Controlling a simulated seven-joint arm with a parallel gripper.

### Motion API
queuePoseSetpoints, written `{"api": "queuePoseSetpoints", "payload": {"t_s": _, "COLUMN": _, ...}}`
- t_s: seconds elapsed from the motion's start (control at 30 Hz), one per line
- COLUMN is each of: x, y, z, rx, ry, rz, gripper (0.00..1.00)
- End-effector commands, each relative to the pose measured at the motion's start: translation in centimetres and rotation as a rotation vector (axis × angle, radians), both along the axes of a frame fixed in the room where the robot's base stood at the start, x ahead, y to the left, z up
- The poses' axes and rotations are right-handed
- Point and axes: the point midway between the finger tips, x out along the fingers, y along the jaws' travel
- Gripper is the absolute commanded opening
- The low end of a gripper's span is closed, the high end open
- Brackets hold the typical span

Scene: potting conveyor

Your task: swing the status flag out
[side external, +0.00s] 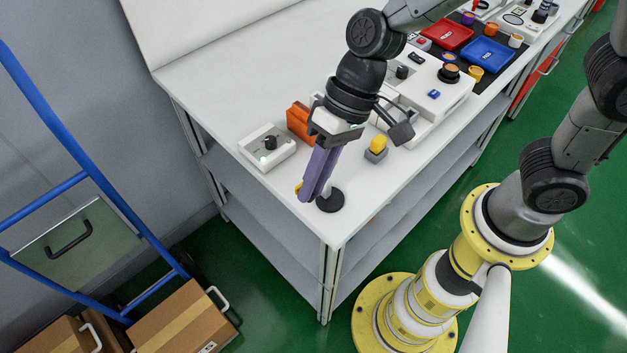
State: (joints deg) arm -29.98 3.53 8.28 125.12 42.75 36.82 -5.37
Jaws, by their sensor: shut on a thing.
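The status flag stands on a round black base (330,203) with a short pale post, near the front corner of the white table. A small yellow part (298,188), likely the flag's edge, shows just left of my purple fingertips. My gripper (307,194) points down at the post and its fingers are shut on the flag, which they mostly hide. I cannot tell the flag's exact angle.
A white box with a black knob (267,147) and an orange block (299,121) stand behind my gripper. A grey block with a yellow button (377,148) is to its right. White control panels (440,92), a red tray (446,37) and a blue tray (485,54) are farther back. The table edge is close.

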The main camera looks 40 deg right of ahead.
Motion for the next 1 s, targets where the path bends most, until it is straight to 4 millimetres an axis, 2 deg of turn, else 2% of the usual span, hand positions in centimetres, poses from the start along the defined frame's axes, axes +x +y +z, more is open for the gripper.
{"api": "queuePoseSetpoints", "payload": {"t_s": 0.3, "x": -0.1, "y": 0.0, "z": 0.1, "rx": 0.005, "ry": -0.001, "rz": 0.004, "gripper": 0.0}}
{"api": "queuePoseSetpoints", "payload": {"t_s": 0.33, "x": -0.1, "y": 0.0, "z": 0.1, "rx": 0.005, "ry": -0.001, "rz": 0.004, "gripper": 0.23}}
{"api": "queuePoseSetpoints", "payload": {"t_s": 0.5, "x": 0.0, "y": 0.0, "z": 0.1, "rx": 0.005, "ry": -0.001, "rz": 0.003, "gripper": 0.52}}
{"api": "queuePoseSetpoints", "payload": {"t_s": 0.83, "x": 0.0, "y": -0.1, "z": 0.3, "rx": 0.006, "ry": -0.003, "rz": 0.002, "gripper": 0.52}}
{"api": "queuePoseSetpoints", "payload": {"t_s": 1.0, "x": 0.2, "y": -0.9, "z": 1.9, "rx": 0.009, "ry": -0.007, "rz": -0.001, "gripper": 0.52}}
